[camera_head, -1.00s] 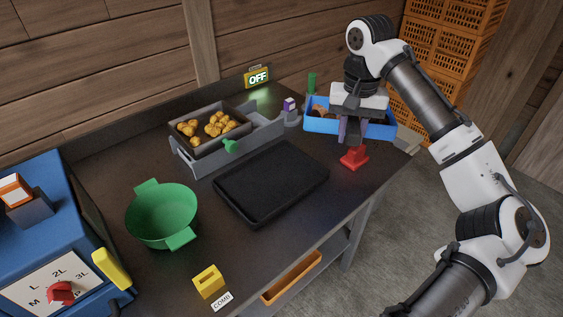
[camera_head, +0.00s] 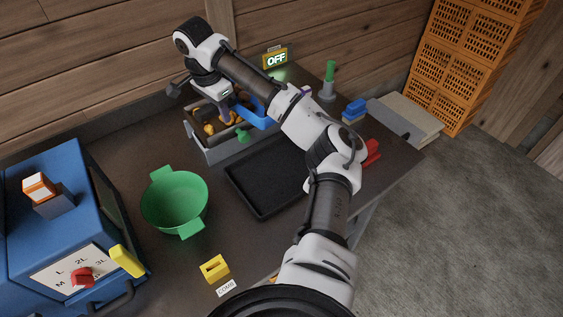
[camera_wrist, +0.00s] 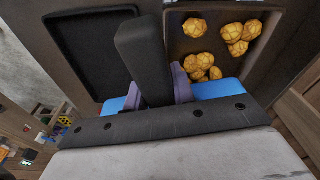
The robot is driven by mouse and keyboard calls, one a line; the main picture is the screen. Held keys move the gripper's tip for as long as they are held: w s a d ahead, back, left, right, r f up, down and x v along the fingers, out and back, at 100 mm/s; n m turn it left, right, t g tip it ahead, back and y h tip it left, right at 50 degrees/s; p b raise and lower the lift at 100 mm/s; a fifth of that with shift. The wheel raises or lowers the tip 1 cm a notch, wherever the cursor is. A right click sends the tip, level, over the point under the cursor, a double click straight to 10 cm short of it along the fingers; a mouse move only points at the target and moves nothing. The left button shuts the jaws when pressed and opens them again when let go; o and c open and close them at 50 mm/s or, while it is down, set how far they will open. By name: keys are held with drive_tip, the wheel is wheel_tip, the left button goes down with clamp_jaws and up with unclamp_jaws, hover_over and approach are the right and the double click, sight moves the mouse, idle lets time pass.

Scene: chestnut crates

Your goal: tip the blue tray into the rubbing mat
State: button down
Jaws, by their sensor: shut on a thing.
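The blue tray (camera_head: 252,117) is in my gripper (camera_head: 226,108), which is shut on it and holds it above the grey chestnut box at the back of the bench. My arm hides part of the tray, and I cannot see its contents. In the wrist view, blue strips of the tray show beside the dark finger (camera_wrist: 150,65). The rubbing mat, a black shallow rimmed tray (camera_head: 262,187), lies on the bench in front of the chestnut box. My forearm covers its right side. It also shows at upper left in the wrist view (camera_wrist: 88,50).
The chestnut box (camera_head: 208,152) holds golden chestnuts (camera_wrist: 203,65). A green colander (camera_head: 175,205) and a yellow block (camera_head: 214,268) stand to the left and front. A blue machine (camera_head: 45,225) is at far left. Red (camera_head: 372,152) and blue (camera_head: 354,110) objects stand at right.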

drive_tip(key=s+a+f+m+p, duration=0.1)
drive_tip(key=s+a, duration=0.1)
drive_tip(key=a, duration=0.6)
drive_tip(key=s+a+f+m+p, duration=0.1)
drive_tip(key=s+a, duration=0.2)
drive_tip(key=a, duration=0.4)
drive_tip(key=shift+s+a+h, duration=0.25)
drive_tip(key=shift+a+h, duration=0.15)
drive_tip(key=s+d+r+t+y, duration=0.1)
drive_tip(key=d+r+y, duration=0.3)
drive_tip(key=r, duration=0.1)
drive_tip(key=shift+s+r+t, duration=0.15)
drive_tip(key=shift+s+t, duration=0.1)
drive_tip(key=shift+t, duration=0.05)
drive_tip(key=shift+s+d+r+m, duration=0.2)
drive_tip(key=shift+d+m, duration=0.1)
drive_tip(key=shift+d, duration=0.25)
drive_tip(key=shift+d+y, duration=0.15)
drive_tip(key=shift+y, duration=0.15)
